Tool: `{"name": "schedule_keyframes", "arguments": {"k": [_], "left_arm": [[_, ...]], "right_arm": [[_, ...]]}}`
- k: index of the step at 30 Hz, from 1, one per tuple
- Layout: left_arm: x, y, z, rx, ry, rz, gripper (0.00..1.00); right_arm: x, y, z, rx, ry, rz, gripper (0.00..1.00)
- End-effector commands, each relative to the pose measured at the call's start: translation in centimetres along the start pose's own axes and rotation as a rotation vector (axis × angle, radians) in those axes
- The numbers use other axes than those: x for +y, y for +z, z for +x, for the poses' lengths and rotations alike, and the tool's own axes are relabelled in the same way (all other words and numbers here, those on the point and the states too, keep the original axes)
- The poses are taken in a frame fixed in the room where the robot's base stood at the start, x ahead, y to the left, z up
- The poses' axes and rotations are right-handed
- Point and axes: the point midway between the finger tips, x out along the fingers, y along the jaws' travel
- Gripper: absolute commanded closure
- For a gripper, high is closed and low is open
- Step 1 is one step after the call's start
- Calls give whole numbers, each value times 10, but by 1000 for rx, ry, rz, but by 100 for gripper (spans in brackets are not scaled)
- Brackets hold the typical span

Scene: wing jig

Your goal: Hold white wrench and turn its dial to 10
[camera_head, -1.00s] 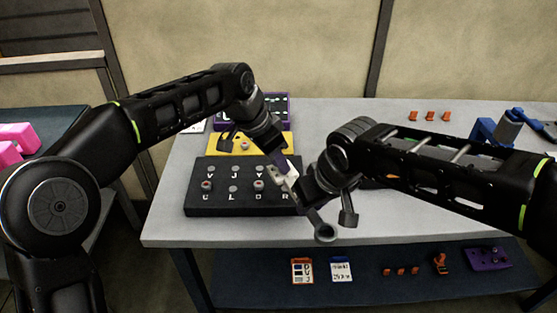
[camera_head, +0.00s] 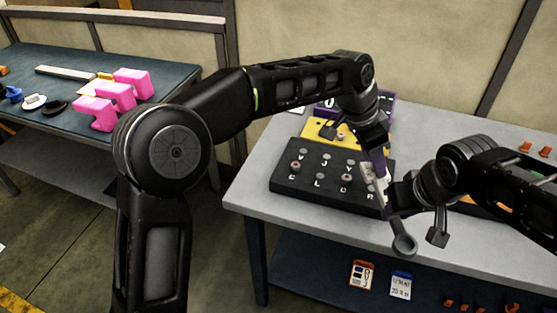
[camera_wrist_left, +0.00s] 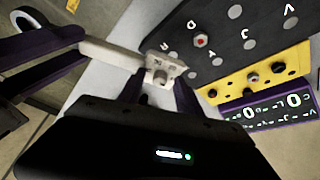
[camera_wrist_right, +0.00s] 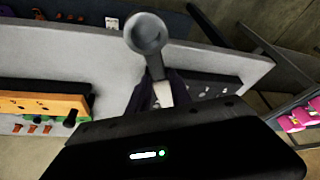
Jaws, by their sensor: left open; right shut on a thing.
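The white wrench (camera_head: 380,176) is held above the front edge of the grey table, with its grey-looking ring end (camera_head: 403,244) toward the front. My right gripper (camera_wrist_right: 160,90) is shut on the wrench's shaft; the ring end also shows in the right wrist view (camera_wrist_right: 148,36). In the left wrist view the wrench's head (camera_wrist_left: 166,62) carries a small dial knob (camera_wrist_left: 161,77). My left gripper (camera_wrist_left: 158,92) is open, with its fingertips on either side of the knob. I cannot tell whether they touch it. The dial's reading is too small to make out.
A black panel with lettered knobs (camera_head: 318,192) lies just left of the wrench, with a yellow panel (camera_head: 318,127) and purple panel (camera_head: 386,107) behind it. Tags (camera_head: 362,275) lie on the lower shelf. Pink blocks (camera_head: 133,84) stand on the side table (camera_head: 60,130).

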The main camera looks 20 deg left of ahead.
Motion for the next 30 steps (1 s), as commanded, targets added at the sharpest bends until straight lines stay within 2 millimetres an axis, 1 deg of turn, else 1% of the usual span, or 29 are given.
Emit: {"name": "schedule_keyframes", "arguments": {"k": [5,11,23,30], "left_arm": [[2,0,-1,1,-32,-73,59],[4,-1,0,5,-105,-240,59],[10,-4,1,13,-286,-669,59],[12,-6,3,21,-407,-952,59]], "right_arm": [[0,-1,-1,4,0,0,100],[0,-1,-1,4,0,-1,100],[0,-1,-1,4,0,-1,100],[0,-1,-1,4,0,0,100]]}}
